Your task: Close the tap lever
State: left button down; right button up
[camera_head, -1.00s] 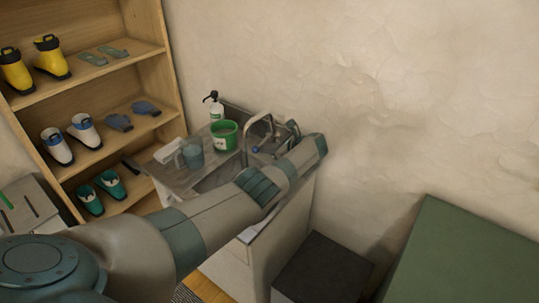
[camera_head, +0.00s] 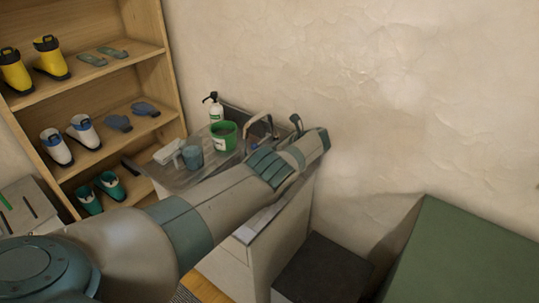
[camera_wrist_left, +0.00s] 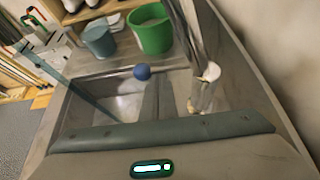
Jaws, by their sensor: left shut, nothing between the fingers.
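The tap's curved metal spout (camera_head: 262,118) rises at the back of the sink bench, partly behind my left arm. In the left wrist view the tap spout (camera_wrist_left: 186,30) stands right of centre, and a round blue knob (camera_wrist_left: 142,72), apparently the lever's end, is left of it over the sink basin (camera_wrist_left: 95,108). My left gripper (camera_wrist_left: 157,82) is shut and empty. Its fingertips appear just beside the blue knob; I cannot tell whether they touch. In the head view my forearm hides most of the sink and the fingers. My right gripper is not in view.
A green bucket (camera_head: 223,136), a blue-grey jug (camera_head: 192,157) and a pump bottle (camera_head: 215,108) stand on the bench left of the tap. A wall is close behind. A shelf (camera_head: 150,52) with boots is at left; a dark box (camera_head: 322,268) stands at lower right.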

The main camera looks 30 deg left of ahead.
pick_arm(q)
jog(key=shift+r, duration=0.3)
dwell(0.6)
dwell(0.4)
